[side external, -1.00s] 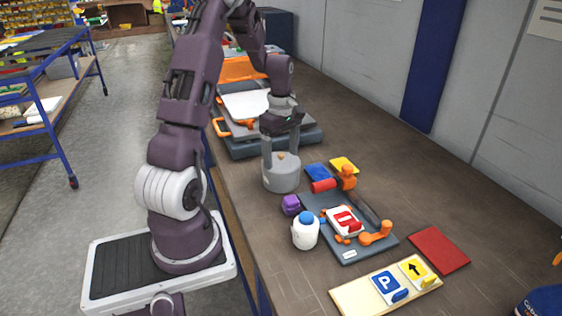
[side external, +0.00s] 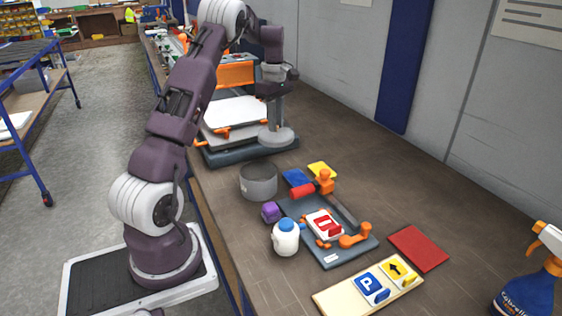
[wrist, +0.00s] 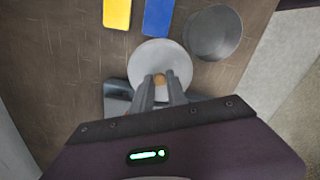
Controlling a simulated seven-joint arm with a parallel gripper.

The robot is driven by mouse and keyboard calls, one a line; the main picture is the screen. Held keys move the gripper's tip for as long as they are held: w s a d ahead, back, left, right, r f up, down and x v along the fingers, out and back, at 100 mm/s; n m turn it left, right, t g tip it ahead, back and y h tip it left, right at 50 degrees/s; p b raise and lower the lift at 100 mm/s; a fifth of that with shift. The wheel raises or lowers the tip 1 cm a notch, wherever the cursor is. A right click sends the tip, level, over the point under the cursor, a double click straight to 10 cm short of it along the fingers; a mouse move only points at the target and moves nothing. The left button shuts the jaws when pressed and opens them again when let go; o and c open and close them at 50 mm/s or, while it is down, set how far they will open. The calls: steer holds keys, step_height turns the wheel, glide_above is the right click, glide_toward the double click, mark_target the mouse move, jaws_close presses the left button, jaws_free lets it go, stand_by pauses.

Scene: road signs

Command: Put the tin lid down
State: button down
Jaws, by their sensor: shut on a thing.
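The round grey tin lid (side external: 276,138) is held level by its orange knob (wrist: 159,78) in my gripper (side external: 275,124). My gripper's fingers (wrist: 160,84) are shut on the knob in the wrist view. The lid (wrist: 155,58) is clear of the tin, beyond it in the side view. I cannot tell whether the lid touches the table. The open grey tin (side external: 258,184) stands upright on the table, and the wrist view shows it beside the lid (wrist: 215,34).
A grey and orange machine (side external: 225,150) stands close behind the lid. The table right of the lid is bare.

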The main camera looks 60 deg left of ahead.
steer(key=w+f, duration=0.1)
steer(key=w+a+f, duration=0.1)
steer(key=w+f, duration=0.1)
steer(key=w, duration=0.1)
steer(key=shift+a+f, duration=0.25)
steer(key=shift+a, duration=0.05)
step_height(320, 180, down, 9)
steer(key=shift+r, duration=0.15)
steer(key=c, duration=1.3)
jaws_free()
